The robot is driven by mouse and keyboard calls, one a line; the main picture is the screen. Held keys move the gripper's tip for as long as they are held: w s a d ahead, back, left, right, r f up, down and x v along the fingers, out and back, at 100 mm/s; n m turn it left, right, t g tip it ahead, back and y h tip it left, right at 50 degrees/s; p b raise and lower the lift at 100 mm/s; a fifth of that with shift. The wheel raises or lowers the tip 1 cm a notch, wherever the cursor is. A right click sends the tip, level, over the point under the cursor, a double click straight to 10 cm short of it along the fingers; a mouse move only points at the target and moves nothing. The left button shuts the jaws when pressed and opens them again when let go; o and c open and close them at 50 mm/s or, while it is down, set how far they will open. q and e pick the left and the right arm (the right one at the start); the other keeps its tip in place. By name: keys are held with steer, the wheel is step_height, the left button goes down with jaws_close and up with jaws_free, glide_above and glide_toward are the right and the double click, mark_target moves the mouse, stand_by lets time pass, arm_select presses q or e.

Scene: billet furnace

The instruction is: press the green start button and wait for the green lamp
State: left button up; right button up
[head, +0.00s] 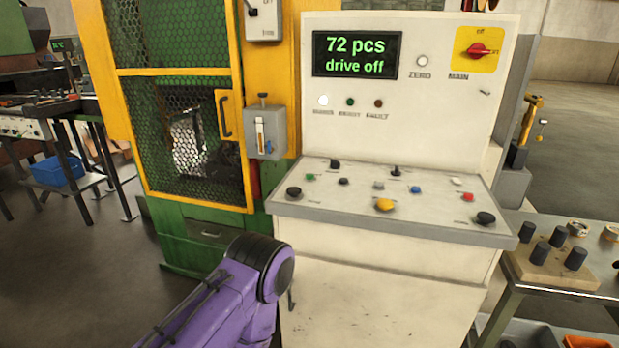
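A small green button (310,177) is at the left of the sloped control desk (330,212), behind a larger black knob. Nothing touches it. On the upright panel above, a dark green lamp (350,102) looks unlit. It sits between a brightly lit white lamp (323,100) and a dark red lamp (378,103). The display (355,54) reads "72 pcs" and "drive off" in green letters. A purple link of my arm with a black joint rises at bottom centre-left, in front of the cabinet. Neither of my grippers shows.
The desk carries several other controls, including a yellow button (384,205) and a red button (467,197). A red main switch (478,49) is on the panel. A yellow-framed mesh guard (180,135) stands left. A bench (511,298) with black knobs is right.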

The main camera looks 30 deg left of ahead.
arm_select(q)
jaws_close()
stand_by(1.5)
